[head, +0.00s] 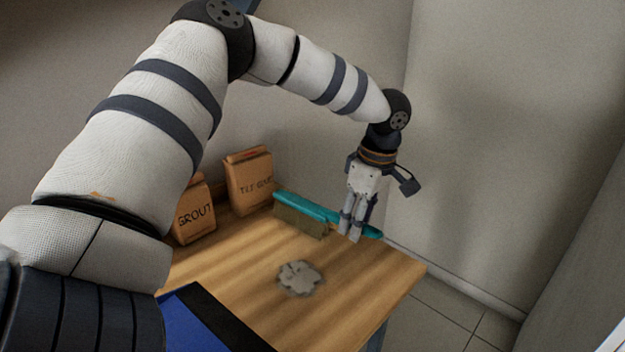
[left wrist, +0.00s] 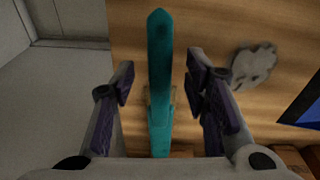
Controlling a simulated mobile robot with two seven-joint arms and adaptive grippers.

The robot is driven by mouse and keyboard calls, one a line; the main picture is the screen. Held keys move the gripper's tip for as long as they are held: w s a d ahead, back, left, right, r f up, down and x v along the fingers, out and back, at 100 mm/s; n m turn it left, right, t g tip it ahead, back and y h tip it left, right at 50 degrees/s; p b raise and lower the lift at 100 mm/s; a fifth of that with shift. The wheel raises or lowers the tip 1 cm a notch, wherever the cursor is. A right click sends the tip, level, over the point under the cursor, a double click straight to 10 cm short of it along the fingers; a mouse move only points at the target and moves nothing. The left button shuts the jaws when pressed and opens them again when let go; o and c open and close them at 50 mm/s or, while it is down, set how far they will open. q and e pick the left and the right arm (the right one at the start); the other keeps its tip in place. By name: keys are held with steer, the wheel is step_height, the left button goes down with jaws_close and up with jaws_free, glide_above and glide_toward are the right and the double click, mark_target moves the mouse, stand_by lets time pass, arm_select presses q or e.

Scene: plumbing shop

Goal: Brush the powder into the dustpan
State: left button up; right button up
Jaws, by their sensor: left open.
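A brush with a teal back and handle (head: 300,207) and tan bristles lies at the back of the wooden table. My left gripper (head: 351,236) is open at its handle end. In the left wrist view the teal brush (left wrist: 160,60) runs between the open fingers (left wrist: 160,90), with gaps on both sides. A grey powder patch (head: 300,278) lies on the table in front of the brush; it also shows in the left wrist view (left wrist: 253,63). A blue, black-edged thing (head: 205,318), apparently the dustpan, is partly cut off at the bottom. My right gripper is not in view.
Two brown paper bags, one marked GROUT (head: 195,215) and one beside it (head: 249,180), stand at the table's back left. The wooden table (head: 350,290) is clear right of the powder. Walls rise behind and to the right.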

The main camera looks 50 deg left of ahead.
arm_select(q)
steer(key=shift+a+f, duration=0.1)
steer(key=shift+f, duration=0.45)
jaws_close()
step_height(320, 180, up, 12)
steer(key=p, duration=0.1)
steer(key=shift+p, duration=0.35)
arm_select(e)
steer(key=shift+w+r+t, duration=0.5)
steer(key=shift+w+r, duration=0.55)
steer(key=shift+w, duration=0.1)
